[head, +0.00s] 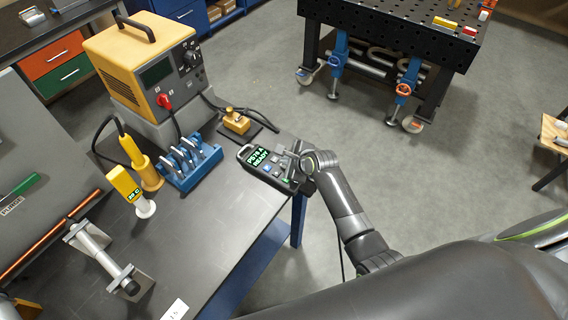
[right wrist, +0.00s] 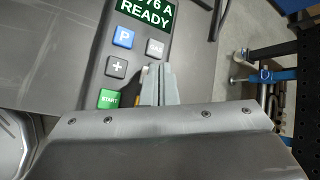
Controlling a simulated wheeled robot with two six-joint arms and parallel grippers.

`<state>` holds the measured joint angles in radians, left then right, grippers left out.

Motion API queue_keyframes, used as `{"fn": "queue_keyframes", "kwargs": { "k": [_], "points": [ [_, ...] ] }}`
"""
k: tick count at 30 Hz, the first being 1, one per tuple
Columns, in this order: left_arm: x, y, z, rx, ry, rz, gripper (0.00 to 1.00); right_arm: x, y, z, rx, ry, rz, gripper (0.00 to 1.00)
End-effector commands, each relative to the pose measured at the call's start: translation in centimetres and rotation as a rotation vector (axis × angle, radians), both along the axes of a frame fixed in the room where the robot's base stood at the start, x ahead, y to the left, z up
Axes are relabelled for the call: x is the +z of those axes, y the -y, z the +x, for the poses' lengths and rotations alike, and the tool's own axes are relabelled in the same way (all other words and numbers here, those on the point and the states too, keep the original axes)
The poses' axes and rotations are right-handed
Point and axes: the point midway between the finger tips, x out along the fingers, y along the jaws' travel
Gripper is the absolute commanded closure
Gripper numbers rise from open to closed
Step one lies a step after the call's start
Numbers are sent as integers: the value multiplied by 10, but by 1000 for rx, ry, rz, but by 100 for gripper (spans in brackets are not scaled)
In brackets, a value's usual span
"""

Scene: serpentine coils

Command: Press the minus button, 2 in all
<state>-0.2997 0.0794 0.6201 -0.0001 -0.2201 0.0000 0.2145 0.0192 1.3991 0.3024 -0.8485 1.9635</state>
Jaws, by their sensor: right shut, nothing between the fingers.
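The dark control pendant (head: 272,178) lies near the right edge of the workbench. Its green screen (right wrist: 146,12) shows "76 A READY" in the right wrist view, with the top line partly cut off. Below the screen are a blue P button (right wrist: 123,37), a grey GAS button (right wrist: 155,48), a plus button (right wrist: 116,67) and a green START button (right wrist: 108,98). No minus sign shows; the spot right of plus is covered by my fingers. My right gripper (right wrist: 158,70) is shut and empty, its tips over the pendant just below GAS. I cannot tell whether they touch it. My left gripper is out of view.
A yellow power source (head: 145,65) stands at the bench's back. A blue clamp rack (head: 188,165), a yellow torch-like tool (head: 142,165) and a small brass-coloured block (head: 236,122) are left of or behind the pendant. Open floor lies beyond the bench edge, before a black perforated table (head: 400,30).

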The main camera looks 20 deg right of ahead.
Motion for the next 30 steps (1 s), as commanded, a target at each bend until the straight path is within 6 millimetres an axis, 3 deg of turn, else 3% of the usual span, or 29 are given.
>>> {"fn": "queue_keyframes", "kwargs": {
  "k": [30],
  "points": [
    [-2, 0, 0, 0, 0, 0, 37, -8, 0, 0, 0, 0, 0, 100]
  ]
}}
